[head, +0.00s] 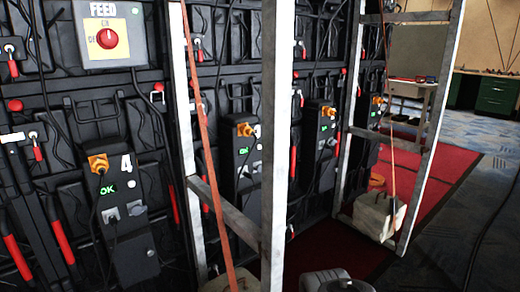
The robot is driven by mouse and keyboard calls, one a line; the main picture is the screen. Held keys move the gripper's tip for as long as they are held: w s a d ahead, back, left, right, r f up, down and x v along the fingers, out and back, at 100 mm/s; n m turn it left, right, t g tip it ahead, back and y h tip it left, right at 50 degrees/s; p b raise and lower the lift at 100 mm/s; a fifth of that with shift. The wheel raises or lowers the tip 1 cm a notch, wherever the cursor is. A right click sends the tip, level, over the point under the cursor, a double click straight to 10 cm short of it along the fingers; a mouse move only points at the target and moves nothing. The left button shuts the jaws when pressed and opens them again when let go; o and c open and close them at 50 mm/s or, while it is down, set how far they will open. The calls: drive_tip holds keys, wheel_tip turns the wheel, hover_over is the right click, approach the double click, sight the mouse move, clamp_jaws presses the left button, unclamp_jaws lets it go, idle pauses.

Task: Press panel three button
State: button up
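A dark control panel (128,205) marked 4 is on the video wall at the left, with an orange knob (98,164) and a green OK display. A second, similar panel (243,178) is right of it, partly hidden behind a metal frame. It has an orange knob (246,130) and a green display. A third such panel (318,137) is farther right, with an orange knob (328,111). I cannot read numbers on these two, so I cannot tell which is panel three. My gripper is not in view.
Upright metal frames (275,150) stand in front of the wall, with a red-orange strap (205,160). A pale case (378,216) sits on the floor. Red carpet (440,185) lies open at the right.

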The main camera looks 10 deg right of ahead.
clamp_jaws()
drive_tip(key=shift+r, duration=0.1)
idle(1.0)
